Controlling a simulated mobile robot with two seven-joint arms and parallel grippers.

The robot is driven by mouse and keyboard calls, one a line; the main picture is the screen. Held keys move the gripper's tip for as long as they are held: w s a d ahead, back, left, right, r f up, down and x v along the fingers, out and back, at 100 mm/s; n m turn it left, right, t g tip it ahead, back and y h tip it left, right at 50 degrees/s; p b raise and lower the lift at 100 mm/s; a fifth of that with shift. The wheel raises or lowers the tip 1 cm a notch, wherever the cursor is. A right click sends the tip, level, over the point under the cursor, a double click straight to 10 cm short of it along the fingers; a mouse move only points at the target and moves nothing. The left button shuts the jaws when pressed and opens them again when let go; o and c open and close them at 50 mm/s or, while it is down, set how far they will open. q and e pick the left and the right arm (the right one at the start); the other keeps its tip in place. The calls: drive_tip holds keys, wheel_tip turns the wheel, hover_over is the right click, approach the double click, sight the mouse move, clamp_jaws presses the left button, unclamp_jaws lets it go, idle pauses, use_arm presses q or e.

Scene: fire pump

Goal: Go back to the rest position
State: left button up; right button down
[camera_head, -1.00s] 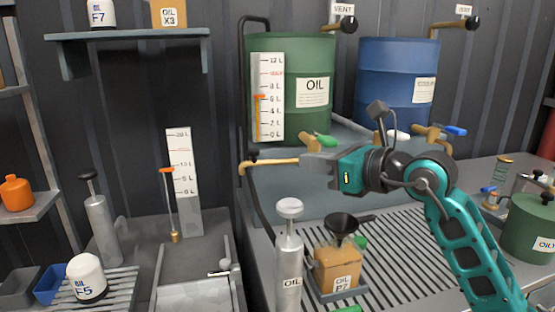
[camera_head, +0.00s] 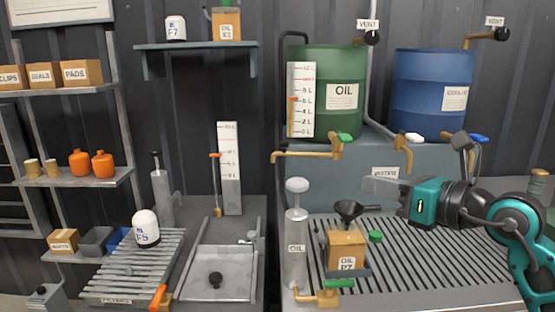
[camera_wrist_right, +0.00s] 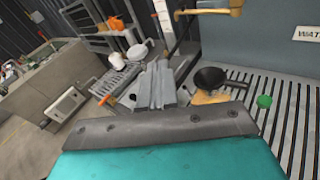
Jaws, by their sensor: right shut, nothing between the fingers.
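My right gripper (camera_head: 372,187) is shut and empty in the head view, pointing left in front of the grey-blue block under the drums. Its shut fingers also show in the right wrist view (camera_wrist_right: 157,87). It hangs above the slatted grate (camera_head: 440,250), to the right of the black funnel (camera_head: 350,208) and the oil container labelled P7 (camera_head: 346,250). My right arm comes in from the right edge. My left gripper is in neither view.
A green oil drum (camera_head: 342,75) and a blue drum (camera_head: 432,85) stand behind, with brass taps (camera_head: 325,152) low in front. A grey oil pump (camera_head: 296,245) stands left of the container. Shelves with boxes (camera_head: 82,72) are at the left. The grate's right part is clear.

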drive_tip(key=s+a+f+m+y, duration=0.3)
drive_tip(key=a+f+m+y, duration=0.2)
drive_tip(key=s+d+f+m+t+h, duration=0.1)
drive_tip(key=s+d+f+m+h, duration=0.2)
drive_tip(key=f+m, duration=0.65)
drive_tip(key=s+d+f+m+t+h, duration=0.1)
drive_tip(key=s+f+m+h, duration=0.2)
drive_tip(key=f+m+h, duration=0.45)
drive_tip(key=s+d+f+m+t+h, duration=0.1)
drive_tip(key=s+d+f+m+h, duration=0.15)
drive_tip(key=f+m, duration=0.85)
drive_tip(key=s+a+f+m+g, duration=0.1)
drive_tip(key=s+f+m+g, duration=0.4)
drive_tip(key=s+f, duration=0.3)
drive_tip(key=shift+s+a+m, duration=0.25)
drive_tip(key=shift+s+m, duration=0.65)
drive_tip(key=shift+s, duration=0.1)
